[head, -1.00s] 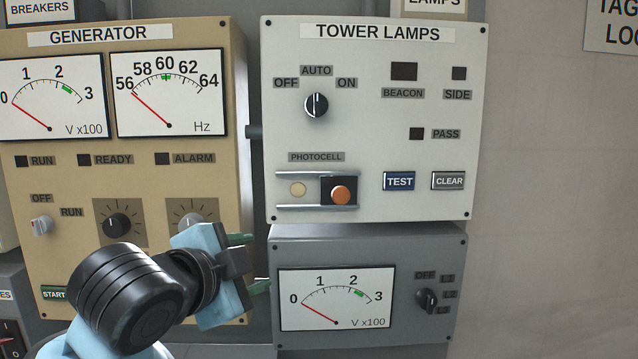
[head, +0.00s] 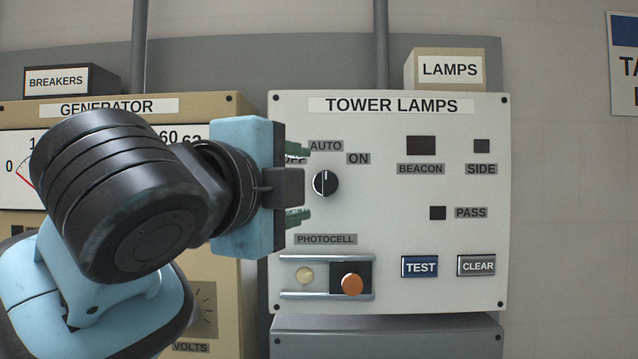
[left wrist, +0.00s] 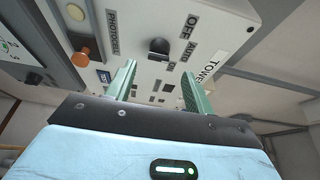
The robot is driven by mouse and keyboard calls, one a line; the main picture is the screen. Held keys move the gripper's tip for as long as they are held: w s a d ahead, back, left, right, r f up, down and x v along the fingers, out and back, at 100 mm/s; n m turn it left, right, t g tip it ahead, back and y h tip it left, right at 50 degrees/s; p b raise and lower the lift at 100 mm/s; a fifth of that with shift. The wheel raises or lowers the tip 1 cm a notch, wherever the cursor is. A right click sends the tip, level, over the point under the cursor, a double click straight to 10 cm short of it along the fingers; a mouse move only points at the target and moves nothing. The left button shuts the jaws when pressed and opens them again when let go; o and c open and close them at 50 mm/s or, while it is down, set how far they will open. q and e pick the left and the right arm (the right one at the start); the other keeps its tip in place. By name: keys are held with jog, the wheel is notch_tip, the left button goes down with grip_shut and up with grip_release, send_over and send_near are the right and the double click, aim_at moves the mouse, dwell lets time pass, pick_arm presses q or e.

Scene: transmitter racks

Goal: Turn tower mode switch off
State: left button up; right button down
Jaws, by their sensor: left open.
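The tower mode switch (head: 325,184) is a black rotary knob on the white TOWER LAMPS panel (head: 390,225). Its white mark points up toward the AUTO label (head: 326,146). The ON label (head: 358,159) is at its upper right. The OFF label is mostly hidden behind my gripper in the head view but shows in the left wrist view (left wrist: 190,26). My left gripper (head: 300,183) is open, with green fingers above and below the knob's level, just left of it. In the left wrist view the knob (left wrist: 158,47) lies beyond and between the open fingers (left wrist: 157,82). My right gripper is not in view.
Below the knob are the photocell slider with its orange knob (head: 352,284), the TEST button (head: 420,266) and the CLEAR button (head: 476,265). The tan GENERATOR panel (head: 245,105) stands left, partly behind my arm.

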aim_at(323, 183)
pick_arm(q)
jog(key=x, duration=0.7)
jog(key=c, duration=1)
jog(key=shift+o, duration=0.2)
